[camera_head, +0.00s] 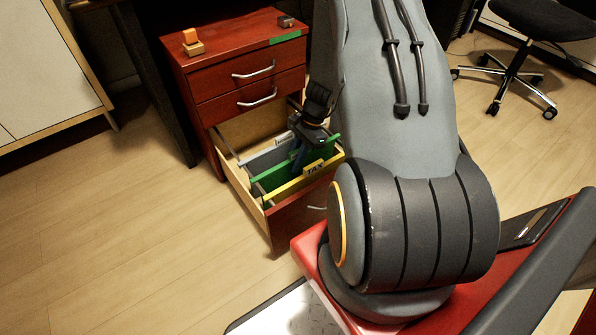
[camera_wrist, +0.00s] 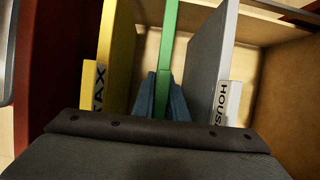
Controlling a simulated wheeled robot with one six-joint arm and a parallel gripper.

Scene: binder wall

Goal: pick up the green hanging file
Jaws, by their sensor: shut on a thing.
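The green hanging file (camera_head: 268,184) hangs in the open bottom drawer, between a yellow file and a grey one. In the wrist view the green file (camera_wrist: 170,38) stands upright as a thin edge between the two blue fingers. My gripper (camera_wrist: 162,98) is shut on the green file from above. In the head view my gripper (camera_head: 299,150) reaches down into the drawer, and its fingers are partly hidden by the arm and files. The lower part of the green file is hidden.
The yellow file (camera_head: 298,182) with a TAX tab is close on one side. The grey file (camera_wrist: 211,55) with a HOUSE-like tab is on the other. The drawer (camera_head: 236,183) has wooden walls under a red cabinet (camera_head: 215,55). Small blocks (camera_head: 192,42) sit on top.

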